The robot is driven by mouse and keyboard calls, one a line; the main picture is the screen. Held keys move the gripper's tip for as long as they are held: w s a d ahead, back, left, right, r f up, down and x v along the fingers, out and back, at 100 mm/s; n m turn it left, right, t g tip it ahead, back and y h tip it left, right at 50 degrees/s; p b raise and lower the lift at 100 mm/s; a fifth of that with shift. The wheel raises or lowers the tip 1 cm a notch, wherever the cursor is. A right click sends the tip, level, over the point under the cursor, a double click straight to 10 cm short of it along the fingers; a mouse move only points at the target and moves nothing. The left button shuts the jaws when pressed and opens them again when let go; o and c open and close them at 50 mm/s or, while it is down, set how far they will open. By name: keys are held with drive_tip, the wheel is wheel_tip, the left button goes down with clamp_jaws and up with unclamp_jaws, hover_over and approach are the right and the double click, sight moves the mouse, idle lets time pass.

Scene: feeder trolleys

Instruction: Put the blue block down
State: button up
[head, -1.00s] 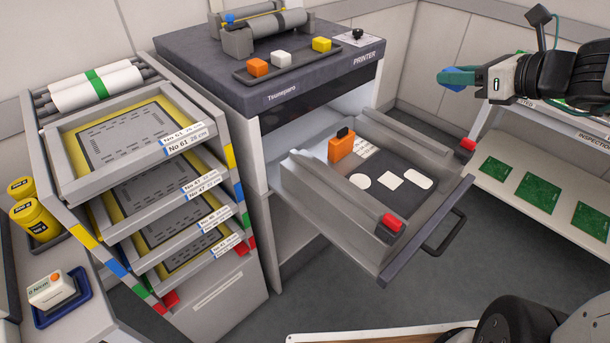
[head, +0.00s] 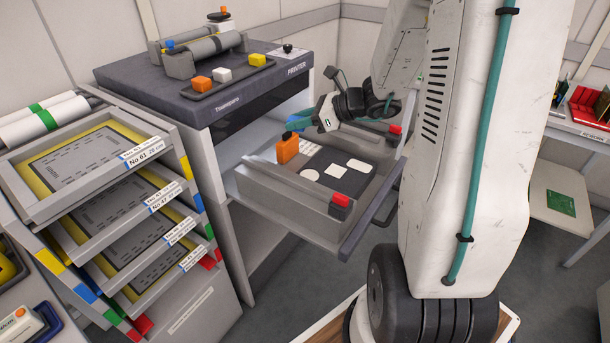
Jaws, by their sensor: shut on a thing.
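My gripper (head: 301,119) is over the back of the open drawer (head: 292,191), pointing left. Its teal fingers are shut on the blue block (head: 297,125), which is small in view and partly hidden by the fingers. The block appears just above and beside an orange block with a dark top (head: 288,149). I cannot tell whether it touches anything below.
The printer (head: 250,105) stands above the drawer, with orange, white and yellow blocks in its tray. A trolley of stencil frames (head: 100,205) is at left. My arm covers much of the right side.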

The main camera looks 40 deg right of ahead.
hover_over(311, 176)
wheel_tip(311, 176, down, 7)
drive_tip(key=shift+y, duration=0.4)
wheel_tip(311, 176, down, 5)
drive_tip(key=shift+f, duration=2.55)
drive_tip(key=shift+f, duration=0.1)
drive_tip(key=o, duration=0.6)
drive_tip(key=shift+f, duration=0.1)
drive_tip(key=o, duration=0.4)
drive_tip(key=shift+c, duration=0.2)
